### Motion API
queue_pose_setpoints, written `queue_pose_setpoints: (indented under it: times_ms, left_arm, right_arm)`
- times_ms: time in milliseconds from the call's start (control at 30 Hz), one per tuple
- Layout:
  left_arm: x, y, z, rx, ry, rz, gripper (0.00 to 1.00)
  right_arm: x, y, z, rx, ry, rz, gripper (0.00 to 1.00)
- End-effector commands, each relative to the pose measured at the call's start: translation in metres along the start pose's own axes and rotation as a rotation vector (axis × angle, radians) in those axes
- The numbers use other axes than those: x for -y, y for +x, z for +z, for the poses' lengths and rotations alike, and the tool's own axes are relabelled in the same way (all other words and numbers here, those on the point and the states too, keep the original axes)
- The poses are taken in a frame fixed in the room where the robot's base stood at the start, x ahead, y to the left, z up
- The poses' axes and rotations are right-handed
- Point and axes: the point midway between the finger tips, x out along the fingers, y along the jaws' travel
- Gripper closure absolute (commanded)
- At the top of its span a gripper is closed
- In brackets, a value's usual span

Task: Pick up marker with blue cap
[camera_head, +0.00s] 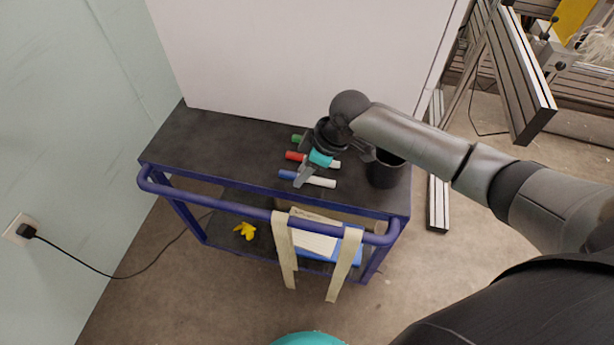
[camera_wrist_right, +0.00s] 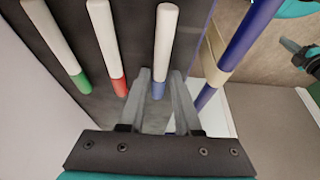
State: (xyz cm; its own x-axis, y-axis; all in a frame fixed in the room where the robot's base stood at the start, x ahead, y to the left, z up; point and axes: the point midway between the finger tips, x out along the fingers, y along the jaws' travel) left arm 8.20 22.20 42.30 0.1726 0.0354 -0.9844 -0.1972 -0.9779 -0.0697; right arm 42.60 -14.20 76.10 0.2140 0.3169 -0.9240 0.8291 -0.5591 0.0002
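The marker with the blue cap lies on the dark cart top, nearest the front rail; its white body (camera_head: 320,181) points right and its blue cap (camera_head: 286,174) points left. In the right wrist view the marker (camera_wrist_right: 165,40) runs down between my fingers. My right gripper (camera_head: 302,178) is over this marker in the head view. In the wrist view my right gripper (camera_wrist_right: 161,78) is open, with one finger on each side of the blue cap and gaps visible. I cannot tell the exact height of the fingertips.
A red-capped marker (camera_head: 292,156) and a green-capped marker (camera_head: 297,138) lie behind it. A black cup (camera_head: 385,172) stands to the right. The blue rail (camera_head: 230,208) runs along the front, with straps (camera_head: 284,250) hanging from it. A white panel (camera_head: 290,60) stands behind.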

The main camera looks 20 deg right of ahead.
Motion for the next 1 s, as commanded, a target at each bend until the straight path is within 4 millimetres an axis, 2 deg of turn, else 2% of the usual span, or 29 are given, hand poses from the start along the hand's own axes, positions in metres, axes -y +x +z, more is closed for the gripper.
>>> queue_pose_setpoints:
  times_ms: [33,267,1000]
  left_arm:
    - [-0.0008,0.0,0.0002,0.0,0.0,0.001,1.0]
    - [-0.0012,0.0,0.0009,0.001,0.0,0.002,1.0]
    - [-0.002,-0.0004,0.0055,0.008,0.001,0.003,1.0]
  right_arm:
    - [-0.0004,0.0001,0.0003,0.0,0.0,0.001,0.76]
    - [-0.0005,0.0,0.0005,0.001,0.0,0.001,1.0]
    - [-0.0001,0.0001,0.0005,0.001,0.0,0.0,1.0]
